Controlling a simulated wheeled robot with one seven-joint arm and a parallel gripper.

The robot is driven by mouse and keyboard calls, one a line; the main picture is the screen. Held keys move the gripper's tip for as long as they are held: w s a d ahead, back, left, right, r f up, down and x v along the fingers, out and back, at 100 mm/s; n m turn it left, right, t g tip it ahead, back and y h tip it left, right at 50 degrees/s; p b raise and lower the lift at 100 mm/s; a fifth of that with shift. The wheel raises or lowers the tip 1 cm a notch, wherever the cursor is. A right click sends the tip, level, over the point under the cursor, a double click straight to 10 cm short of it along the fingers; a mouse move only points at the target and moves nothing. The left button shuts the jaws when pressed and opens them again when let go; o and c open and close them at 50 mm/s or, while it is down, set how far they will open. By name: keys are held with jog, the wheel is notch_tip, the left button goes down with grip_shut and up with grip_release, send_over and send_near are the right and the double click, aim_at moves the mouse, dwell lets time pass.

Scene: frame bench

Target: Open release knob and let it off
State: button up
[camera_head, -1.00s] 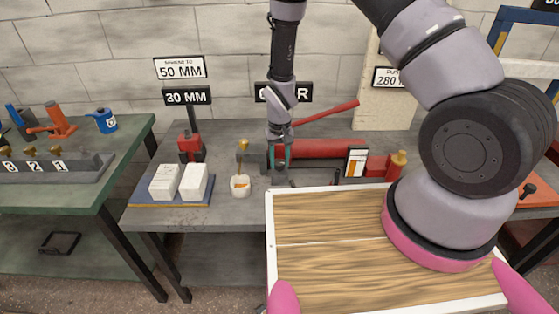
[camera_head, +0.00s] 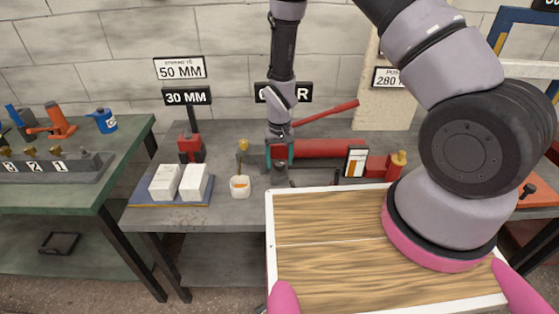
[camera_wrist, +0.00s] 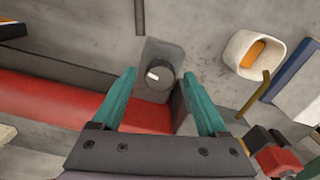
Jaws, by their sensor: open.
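The release knob (camera_wrist: 160,79) is a dark round knob with a white mark on its face, on a grey block at the end of a red cylinder (camera_wrist: 60,101). My gripper (camera_wrist: 158,74) is open, its teal fingers on either side of the knob in the wrist view with gaps to both. I cannot tell how deep the fingertips reach around it. In the head view my gripper (camera_head: 279,153) points down at the left end of the red cylinder body (camera_head: 325,147). The knob is small and partly hidden there.
A white cup with an orange thing inside (camera_head: 240,187) stands left of my gripper. White blocks (camera_head: 180,182) lie on a blue mat further left. A red lever (camera_head: 327,112) slants up behind the cylinder. A white-rimmed wooden tray (camera_head: 269,240) fills the near right.

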notch_tip(320, 180, up, 11)
jog(key=shift+f, duration=0.15)
dwell(0.4)
notch_tip(320, 180, up, 13)
jog(key=m+t+y, duration=0.1)
jog(key=m, duration=0.1)
send_over(280, 163)
jog(key=w+d, duration=0.2)
jog(key=d, duration=0.2)
jog(key=s+d+r+m+t, duration=0.15)
jog(key=d+r, duration=0.35)
jog(key=r, duration=0.6)
jog(key=s+d+r+m+t, duration=0.1)
jog(key=s+d+r+t, duration=0.1)
jog(key=s+d+r, duration=0.3)
jog(key=s+d+r+m+t+y, duration=0.1)
jog(key=s+d+r, duration=0.4)
jog(key=s+r, duration=0.6)
jog(key=shift+s+d+r+m+t, duration=0.2)
jog(key=shift+s+d+m+t, duration=0.15)
jog(key=shift+s+t, duration=0.45)
jog(key=shift+w, duration=0.15)
